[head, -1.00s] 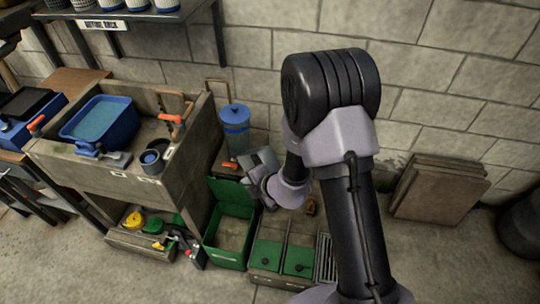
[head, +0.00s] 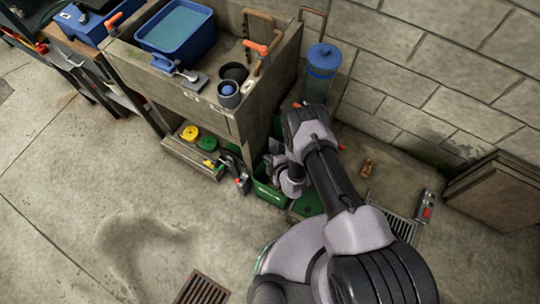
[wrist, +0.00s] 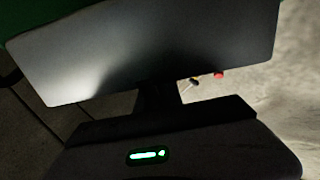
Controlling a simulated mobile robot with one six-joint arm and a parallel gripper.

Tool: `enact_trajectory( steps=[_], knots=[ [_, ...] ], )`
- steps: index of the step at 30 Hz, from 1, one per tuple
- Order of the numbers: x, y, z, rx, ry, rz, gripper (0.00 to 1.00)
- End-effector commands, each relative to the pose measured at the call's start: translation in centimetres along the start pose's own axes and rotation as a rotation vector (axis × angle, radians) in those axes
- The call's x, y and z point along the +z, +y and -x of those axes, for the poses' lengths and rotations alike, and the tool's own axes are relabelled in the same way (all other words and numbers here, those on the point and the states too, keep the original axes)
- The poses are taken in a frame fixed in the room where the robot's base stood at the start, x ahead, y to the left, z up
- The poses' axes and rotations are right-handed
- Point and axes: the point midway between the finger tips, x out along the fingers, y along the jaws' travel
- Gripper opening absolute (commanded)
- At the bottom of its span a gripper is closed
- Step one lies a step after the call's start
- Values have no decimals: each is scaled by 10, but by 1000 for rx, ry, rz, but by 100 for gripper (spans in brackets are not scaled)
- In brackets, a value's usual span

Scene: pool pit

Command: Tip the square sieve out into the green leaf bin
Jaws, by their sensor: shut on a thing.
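The green leaf bin (head: 267,193) stands on the floor beside the sink unit, its opening mostly covered by my arm in the head view. My gripper (head: 276,164) is low over the bin, partly behind my arm. It is shut on a wide, flat-faced grey thing, which fills the top of the wrist view and seems to be the square sieve (wrist: 150,50). The sieve's mesh and contents are hidden, so I cannot tell how far it is tilted. A green surface shows at the wrist view's upper left corner.
The concrete sink unit (head: 235,115) with a blue tub (head: 175,30) rises left of the bin. A blue-lidded clear canister (head: 321,72) stands by the wall. A floor grate (head: 395,222) and stacked brown boards (head: 498,190) are at right.

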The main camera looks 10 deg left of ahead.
Motion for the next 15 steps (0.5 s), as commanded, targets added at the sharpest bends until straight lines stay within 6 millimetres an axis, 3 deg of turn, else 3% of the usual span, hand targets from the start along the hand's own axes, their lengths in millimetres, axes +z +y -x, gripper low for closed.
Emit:
enact_trajectory(
  steps=[9,15],
  knots=[
    [14,25,23,-1,424,-433,0],
    [21,32,30,-6,581,-588,0]
  ],
)
